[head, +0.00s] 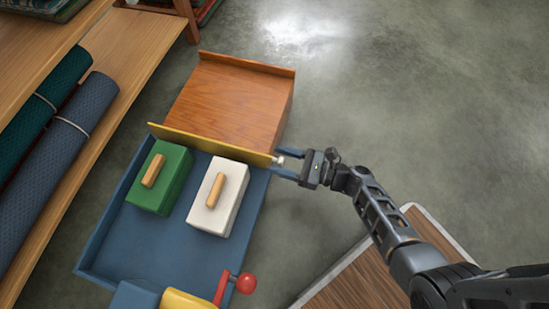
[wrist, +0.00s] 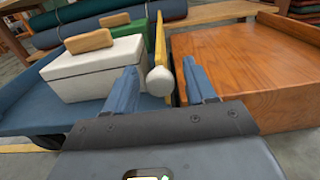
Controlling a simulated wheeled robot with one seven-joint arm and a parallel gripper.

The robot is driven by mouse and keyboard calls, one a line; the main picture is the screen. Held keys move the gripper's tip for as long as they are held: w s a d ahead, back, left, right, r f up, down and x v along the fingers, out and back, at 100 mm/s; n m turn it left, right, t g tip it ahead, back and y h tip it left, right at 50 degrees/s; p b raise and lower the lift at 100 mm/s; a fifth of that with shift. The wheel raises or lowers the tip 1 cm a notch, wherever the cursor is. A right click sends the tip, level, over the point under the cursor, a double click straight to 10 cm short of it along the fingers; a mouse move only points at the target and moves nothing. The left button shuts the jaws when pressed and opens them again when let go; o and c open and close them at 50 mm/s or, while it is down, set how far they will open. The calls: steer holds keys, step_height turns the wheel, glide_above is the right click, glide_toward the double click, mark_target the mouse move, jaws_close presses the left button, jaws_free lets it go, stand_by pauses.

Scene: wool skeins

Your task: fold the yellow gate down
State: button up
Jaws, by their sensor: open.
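The yellow gate (head: 208,143) stands upright along the far edge of a blue tray (head: 140,247), between the tray and a wooden block (head: 233,99). In the wrist view the gate (wrist: 160,50) shows nearly edge-on, with a round pale knob (wrist: 161,81) at its near end. My gripper (head: 279,166) is at the gate's right end. Its two blue fingers are open, one on each side of the knob in the wrist view (wrist: 163,85). I cannot tell whether either finger touches the knob.
A green box (head: 174,191) and a white box (head: 209,216), both with wooden handles, sit in the tray near the gate. A red-knobbed crank (head: 246,283) and yellow drum (head: 188,299) are at the front. Rolled mats (head: 60,135) lie on the left shelf.

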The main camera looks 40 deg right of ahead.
steer(key=shift+x, duration=1.1)
jaws_close()
